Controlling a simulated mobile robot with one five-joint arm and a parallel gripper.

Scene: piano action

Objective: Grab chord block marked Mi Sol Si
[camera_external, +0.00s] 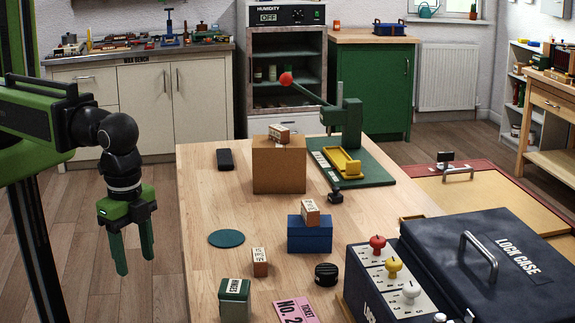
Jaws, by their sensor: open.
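Three small wooden blocks with white labels are in view, and their lettering is too small to read, so I cannot tell which is Mi Sol Si. One block (279,133) lies on top of a brown box. Another block (310,212) is on a blue box. A third block (260,262) stands directly on the table. My gripper (135,264) is open and empty, with its green fingers pointing down. It hangs left of the table's left edge, apart from all three blocks.
The wooden table (208,200) also holds the brown box (279,168), blue box (309,238), green tin (234,303), teal disc (226,239), black puck (326,273) and green lever press (349,125). A dark lock case (480,250) fills the right front.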

